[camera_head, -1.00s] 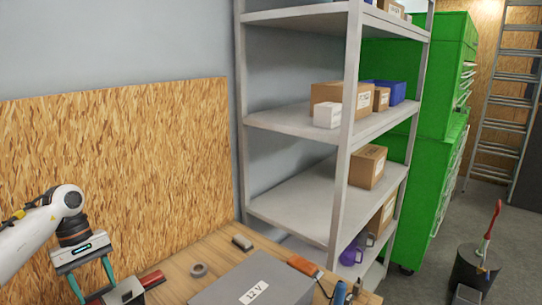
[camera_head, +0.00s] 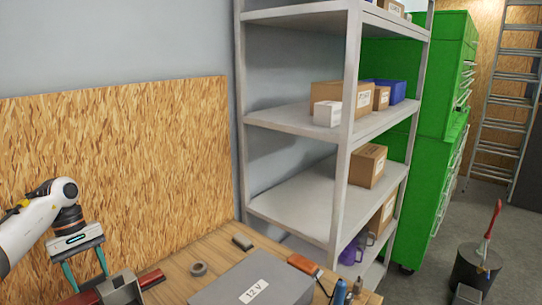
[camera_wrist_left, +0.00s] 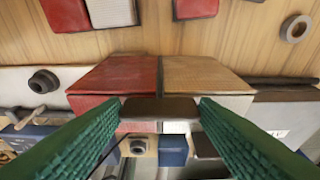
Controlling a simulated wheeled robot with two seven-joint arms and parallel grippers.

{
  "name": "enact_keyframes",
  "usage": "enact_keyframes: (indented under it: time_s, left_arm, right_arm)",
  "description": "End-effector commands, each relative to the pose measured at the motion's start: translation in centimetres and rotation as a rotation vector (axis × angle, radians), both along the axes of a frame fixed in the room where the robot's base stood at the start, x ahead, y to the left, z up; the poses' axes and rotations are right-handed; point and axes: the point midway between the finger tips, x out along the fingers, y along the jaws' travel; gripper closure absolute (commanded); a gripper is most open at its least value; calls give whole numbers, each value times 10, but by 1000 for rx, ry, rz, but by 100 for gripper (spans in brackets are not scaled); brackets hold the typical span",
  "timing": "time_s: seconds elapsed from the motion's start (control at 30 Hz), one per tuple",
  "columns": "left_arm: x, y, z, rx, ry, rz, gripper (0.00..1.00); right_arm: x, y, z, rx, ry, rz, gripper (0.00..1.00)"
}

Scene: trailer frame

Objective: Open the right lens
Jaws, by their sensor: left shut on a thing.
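In the left wrist view, a boxy lens, half red and half tan (camera_wrist_left: 205,76), lies just ahead of the fingertips. A dark brown strip (camera_wrist_left: 160,108) on its near side sits between the fingers. My left gripper (camera_wrist_left: 160,112) has its green fingers apart, one on each side of this strip, and grips the lens there. In the head view my left gripper (camera_head: 86,278) points down at the lower left, above a grey open-sided block (camera_head: 121,288) and red pieces (camera_head: 152,278). The fingertips are hidden there. I cannot tell which lens is the right one. My right gripper is not in view.
A board wall (camera_head: 120,170) rises behind. A grey shelf (camera_head: 300,190) stands to the right.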

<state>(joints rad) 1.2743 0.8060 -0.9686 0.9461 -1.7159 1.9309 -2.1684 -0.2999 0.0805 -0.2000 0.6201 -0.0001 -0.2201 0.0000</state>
Motion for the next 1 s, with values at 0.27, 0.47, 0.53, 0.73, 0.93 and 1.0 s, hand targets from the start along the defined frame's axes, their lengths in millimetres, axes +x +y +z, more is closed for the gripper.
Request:
enact_keyframes:
  time_s: [0.27,0.47,0.53,0.73,0.93,1.0]
  left_arm:
    - [3,2,0,0,-3,2,54]
    - [11,12,-5,0,-3,2,54]
    - [15,16,-6,-1,-4,3,54]
    - [19,22,-9,1,-2,1,54]
    - [19,23,-9,1,-2,0,54]
    - [19,23,-9,1,-2,0,41]
  right_arm:
    - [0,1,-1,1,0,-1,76]
    - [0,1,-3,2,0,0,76]
    - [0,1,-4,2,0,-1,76]
    - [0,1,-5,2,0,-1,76]
    - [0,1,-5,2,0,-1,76]
    - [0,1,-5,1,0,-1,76]
